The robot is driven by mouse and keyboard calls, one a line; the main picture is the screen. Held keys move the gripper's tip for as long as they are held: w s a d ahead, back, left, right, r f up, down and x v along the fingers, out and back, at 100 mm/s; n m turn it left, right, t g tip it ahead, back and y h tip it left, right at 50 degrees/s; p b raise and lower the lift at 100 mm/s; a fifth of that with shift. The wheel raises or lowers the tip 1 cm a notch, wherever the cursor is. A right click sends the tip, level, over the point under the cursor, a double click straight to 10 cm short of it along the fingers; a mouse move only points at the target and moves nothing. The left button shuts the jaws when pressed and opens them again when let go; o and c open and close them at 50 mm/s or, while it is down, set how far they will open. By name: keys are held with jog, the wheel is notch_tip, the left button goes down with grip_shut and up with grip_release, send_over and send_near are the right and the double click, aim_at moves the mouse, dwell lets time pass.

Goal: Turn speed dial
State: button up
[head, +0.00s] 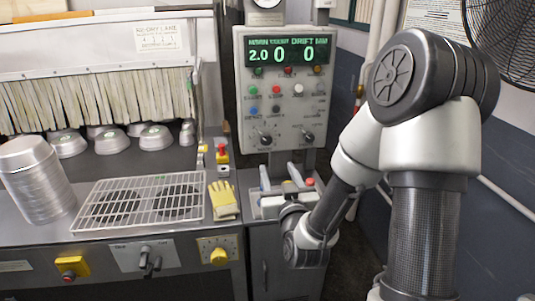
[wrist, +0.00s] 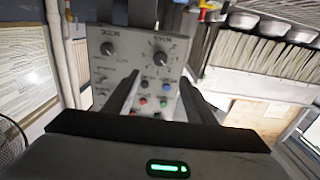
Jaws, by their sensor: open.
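The grey control panel (head: 285,95) stands upright in the head view, with two black dials low on its face: a left dial (head: 266,138) and a right dial (head: 308,137). In the wrist view the panel is upside down; one dial (wrist: 160,57) lies just beyond the fingertips, the other (wrist: 107,49) to their left. Their labels are too blurred to tell surely which is speed. My gripper (head: 279,168) is below the panel, fingers pointing up toward it. In the wrist view my gripper (wrist: 159,78) is open and empty, apart from the dials.
Coloured buttons (head: 276,87) sit above the dials, under a green display (head: 290,52). A yellow knob (head: 218,256) is on the counter front. A wire rack (head: 140,203), stacked pans (head: 35,175) and yellow gloves (head: 223,200) are left. A fan (head: 505,35) hangs at right.

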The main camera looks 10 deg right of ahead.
aim_at(267, 142)
jog(key=w, duration=1.5)
jog(key=shift+w, duration=0.25)
jog(key=c, duration=1)
jog(key=shift+c, duration=0.2)
jog(key=shift+b, duration=0.35)
